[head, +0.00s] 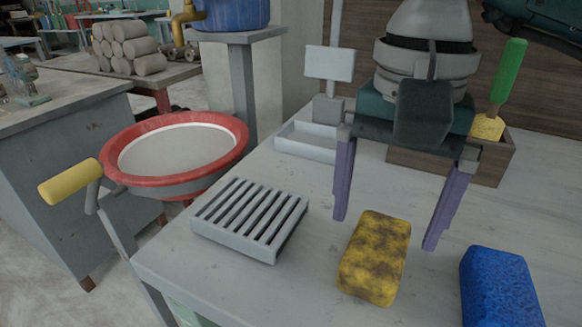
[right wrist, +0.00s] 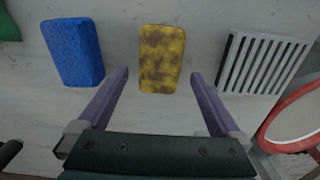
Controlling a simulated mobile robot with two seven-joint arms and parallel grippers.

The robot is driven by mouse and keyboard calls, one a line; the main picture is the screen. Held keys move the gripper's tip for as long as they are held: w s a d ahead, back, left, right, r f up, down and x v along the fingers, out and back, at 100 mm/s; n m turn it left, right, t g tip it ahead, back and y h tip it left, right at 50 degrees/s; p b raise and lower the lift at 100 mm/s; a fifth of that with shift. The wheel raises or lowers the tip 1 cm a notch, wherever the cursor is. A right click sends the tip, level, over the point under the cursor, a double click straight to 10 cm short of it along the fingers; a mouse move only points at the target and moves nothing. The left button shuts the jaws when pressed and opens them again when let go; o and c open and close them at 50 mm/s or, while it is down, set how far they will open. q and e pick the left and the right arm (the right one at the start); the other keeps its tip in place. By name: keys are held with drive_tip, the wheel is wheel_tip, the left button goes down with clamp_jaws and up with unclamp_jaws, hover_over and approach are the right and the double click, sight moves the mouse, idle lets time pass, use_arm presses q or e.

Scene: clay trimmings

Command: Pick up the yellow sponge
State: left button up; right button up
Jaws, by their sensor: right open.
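The yellow sponge (head: 375,257), blotched with brown, lies flat on the grey table. It also shows at the top middle of the right wrist view (right wrist: 162,58). My right gripper (head: 388,231) is open, with its two purple fingers spread wide and nothing between them. In the right wrist view the sponge lies beyond the fingertips (right wrist: 159,74), centred between them and apart from both. My left gripper is not in view.
A blue sponge (head: 498,288) lies to the right of the yellow one. A grey slatted rack (head: 250,217) lies to the left. A red-rimmed basin (head: 176,152) stands beyond the table's left edge. A wooden box (head: 440,168) and a pale tray (head: 307,144) stand behind.

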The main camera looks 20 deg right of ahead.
sight(381, 237)
wheel_tip(381, 237, down, 4)
drive_tip(key=shift+r, duration=0.2)
drive_tip(key=shift+c, duration=0.2)
drive_tip(key=c, duration=1.3)
wheel_tip(381, 237, up, 20)
drive_tip(key=p, duration=0.3)
drive_tip(key=shift+r, duration=0.1)
